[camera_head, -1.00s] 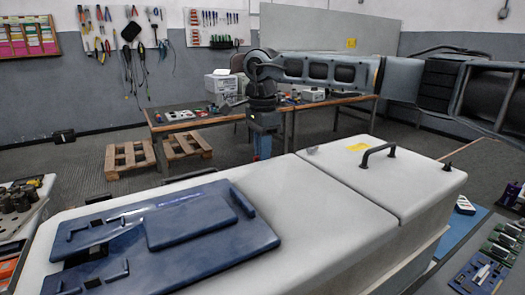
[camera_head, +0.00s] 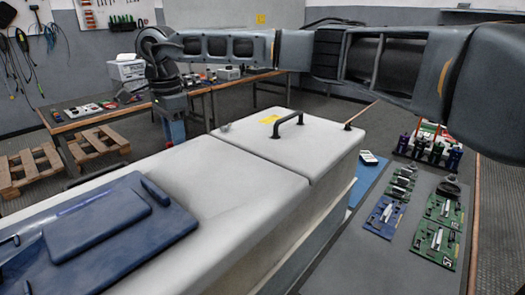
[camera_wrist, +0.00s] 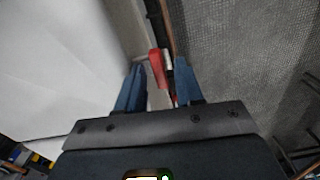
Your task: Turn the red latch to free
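The red latch (camera_wrist: 156,68) shows in the wrist view as a narrow red piece beside the edge of the white cabinet. My gripper (camera_wrist: 160,66) has its two blue fingers apart, one on each side of the red latch. A gap shows between the latch and each finger; I cannot tell how deep the latch lies between them. In the head view my gripper (camera_head: 176,130) points down at the far side of the white cabinet (camera_head: 235,185). The latch is hidden there behind the cabinet.
A black handle (camera_head: 287,124) and a yellow label (camera_head: 269,119) are on the cabinet top. A blue panel (camera_head: 120,225) lies on its near left part. A workbench (camera_head: 100,119) and wooden pallets (camera_head: 98,144) stand behind. Circuit boards (camera_head: 437,226) lie on the right table.

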